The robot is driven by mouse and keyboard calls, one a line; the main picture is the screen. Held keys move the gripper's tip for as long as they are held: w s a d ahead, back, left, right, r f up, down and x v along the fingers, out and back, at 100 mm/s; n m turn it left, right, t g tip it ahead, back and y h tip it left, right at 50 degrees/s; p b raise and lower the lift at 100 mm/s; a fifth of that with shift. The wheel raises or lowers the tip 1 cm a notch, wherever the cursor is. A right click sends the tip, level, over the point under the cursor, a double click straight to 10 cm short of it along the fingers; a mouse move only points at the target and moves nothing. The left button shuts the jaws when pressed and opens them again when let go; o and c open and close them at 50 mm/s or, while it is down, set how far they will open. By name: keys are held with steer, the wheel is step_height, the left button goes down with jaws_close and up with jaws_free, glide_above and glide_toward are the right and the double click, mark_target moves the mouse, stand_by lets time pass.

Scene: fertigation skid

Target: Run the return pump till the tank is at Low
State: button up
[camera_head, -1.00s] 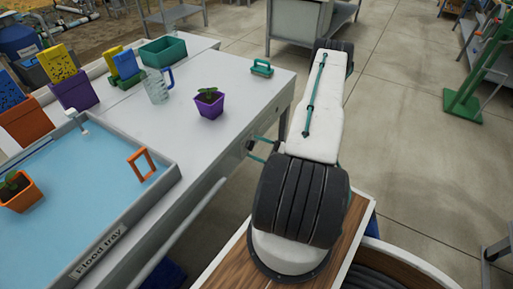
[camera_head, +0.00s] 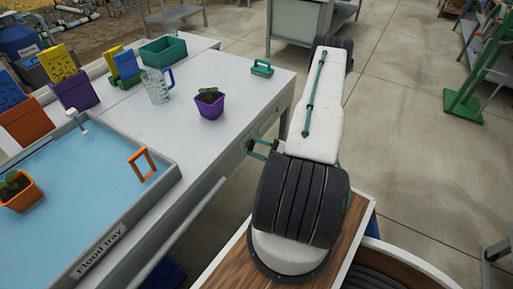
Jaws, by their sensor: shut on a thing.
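My gripper (camera_head: 257,149) is at the bench's front side, partly hidden behind my own arm. Its fingers are shut on a small part at the bench front; that part is too small and covered to identify. The flood tray (camera_head: 110,240) at left is labelled "Flood tray" and holds light blue water. A dark blue tank (camera_head: 20,42) stands at the far upper left; no level mark on it can be read. I cannot make out a return pump or a Low mark.
On the white bench (camera_head: 215,160) stand a purple pot with a plant (camera_head: 209,104), a clear jug (camera_head: 157,88), a teal handled object (camera_head: 262,68) and a green bin (camera_head: 163,51). An orange frame (camera_head: 141,164) and an orange pot (camera_head: 20,195) are in the tray.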

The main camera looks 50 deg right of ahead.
steer(key=shift+r+n+g+h, duration=0.15)
steer(key=shift+n+g+h, duration=0.5)
steer(key=shift+n, duration=1.95)
steer(key=shift+r+n+g+h, duration=0.15)
steer(key=shift+n+g, duration=1)
steer(key=shift+n, duration=1.45)
steer(key=shift+r+n+g+h, duration=0.1)
steer(key=shift+n+g+h, duration=0.55)
steer(key=shift+n, duration=1.95)
steer(key=shift+g+y, duration=0.25)
steer(key=o, duration=1)
steer(key=v, duration=0.7)
steer(key=shift+s, duration=0.4)
steer(key=shift+r, duration=0.1)
